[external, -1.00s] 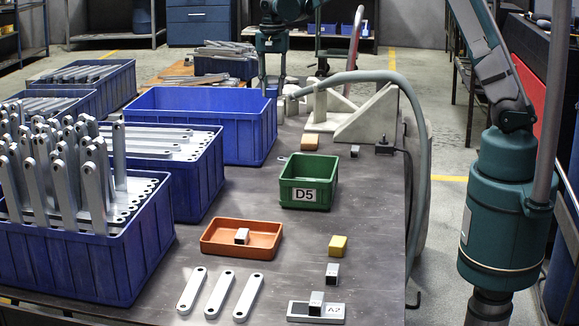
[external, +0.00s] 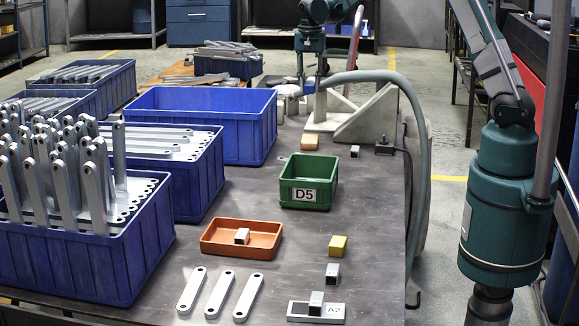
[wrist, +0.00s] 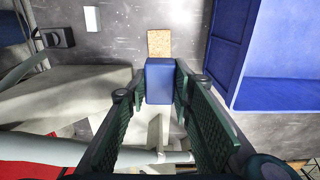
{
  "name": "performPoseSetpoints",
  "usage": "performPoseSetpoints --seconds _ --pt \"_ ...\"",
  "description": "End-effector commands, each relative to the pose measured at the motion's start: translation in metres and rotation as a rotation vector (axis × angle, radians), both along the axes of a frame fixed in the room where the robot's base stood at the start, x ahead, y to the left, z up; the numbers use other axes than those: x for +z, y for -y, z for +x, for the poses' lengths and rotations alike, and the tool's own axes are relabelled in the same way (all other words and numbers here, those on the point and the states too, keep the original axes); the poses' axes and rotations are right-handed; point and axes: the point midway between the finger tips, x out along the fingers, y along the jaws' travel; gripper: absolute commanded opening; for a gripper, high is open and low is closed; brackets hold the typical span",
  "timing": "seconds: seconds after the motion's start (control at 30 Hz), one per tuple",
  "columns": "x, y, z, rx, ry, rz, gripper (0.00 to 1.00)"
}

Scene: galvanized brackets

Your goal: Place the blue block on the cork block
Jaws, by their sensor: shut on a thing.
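My gripper (wrist: 161,84) is shut on the blue block (wrist: 160,78), which sits between the two fingers in the wrist view. In the external view my gripper (external: 309,84) is at the far end of the table, above the surface beside a pale stand. The cork block (external: 309,141) lies on the table behind the green bin, nearer the camera than my gripper. In the wrist view the cork block (wrist: 160,43) shows just past the blue block, which hides its near edge. The two look apart, with the blue block held higher.
A pale angled stand (external: 365,118) and a grey hose (external: 400,85) are close on the right. A large blue crate (external: 205,128) stands left.

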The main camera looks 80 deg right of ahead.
Motion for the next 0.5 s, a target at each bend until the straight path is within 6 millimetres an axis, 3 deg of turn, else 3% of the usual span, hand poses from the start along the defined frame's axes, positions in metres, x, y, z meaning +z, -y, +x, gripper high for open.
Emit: performPoseSetpoints --seconds 0.3,0.5 --pt "-0.062 0.000 0.000 -0.001 0.000 0.000 0.10" --pt "-0.079 0.000 0.000 -0.001 0.000 0.000 0.10"
